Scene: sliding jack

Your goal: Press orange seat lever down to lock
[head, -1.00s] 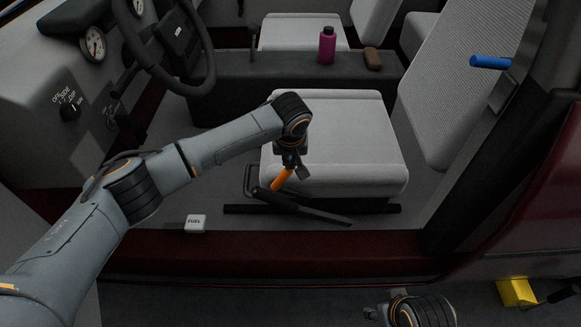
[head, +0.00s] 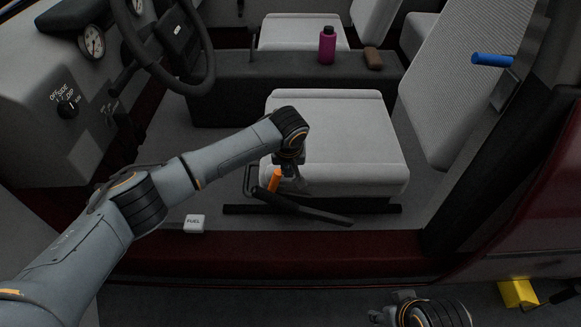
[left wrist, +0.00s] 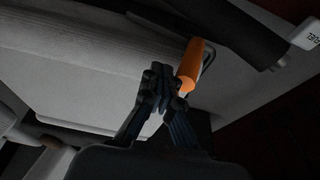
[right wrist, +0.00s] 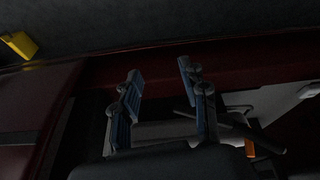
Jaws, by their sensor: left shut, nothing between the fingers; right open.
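The orange seat lever (head: 274,180) sticks up at the front left of the grey driver's seat (head: 350,150), beside a black bar (head: 310,209). My left gripper (head: 287,179) is shut and empty, just to the right of the lever in the head view. In the left wrist view its closed fingertips (left wrist: 160,75) are close beside the orange lever (left wrist: 191,64); I cannot tell whether they touch. My right gripper (right wrist: 158,85) is open and empty, low outside the car. In the right wrist view a bit of orange (right wrist: 249,147) shows behind it.
A white FUEL button (head: 194,223) is on the floor near the dark red sill (head: 270,244). The steering wheel (head: 180,45) is at the left. A blue handle (head: 491,60) is by the seat back. A yellow block (head: 517,292) is at the lower right.

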